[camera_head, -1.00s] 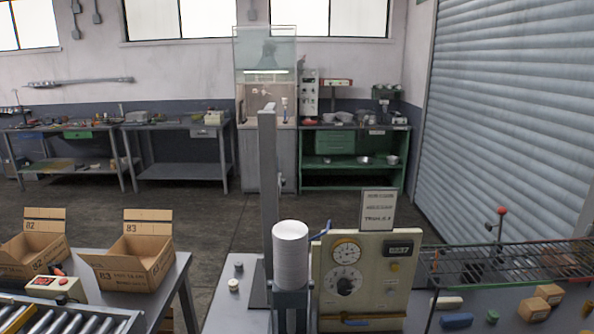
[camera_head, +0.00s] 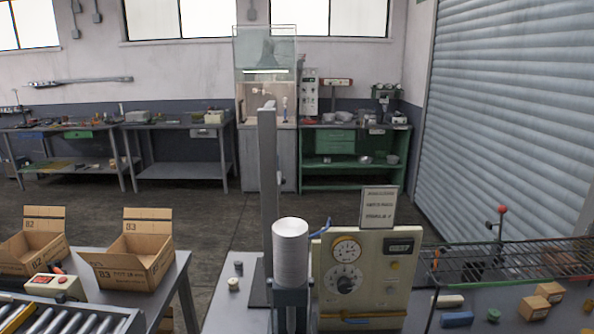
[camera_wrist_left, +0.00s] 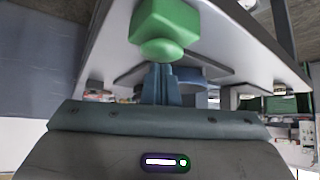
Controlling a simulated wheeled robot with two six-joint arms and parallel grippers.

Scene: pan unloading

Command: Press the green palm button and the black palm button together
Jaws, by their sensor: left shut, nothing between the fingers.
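In the left wrist view, a green box with a rounded green palm button (camera_wrist_left: 160,50) is mounted on a pale surface. The shut, empty fingers of my left gripper (camera_wrist_left: 160,72) point toward the button. The tips lie close to it in the picture; I cannot tell whether they touch. Neither gripper shows in the head view. I cannot make out the black palm button for certain. A small dark knob (camera_head: 238,267) stands on the bench left of the post, and I cannot tell if it is that button.
A grey post (camera_head: 267,190), a white cylinder (camera_head: 290,255) in a dark holder and a cream gauge panel (camera_head: 365,280) stand at the centre. A wire rack (camera_head: 520,258) is at right. Cartons (camera_head: 130,265) and a roller conveyor (camera_head: 70,320) are at left.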

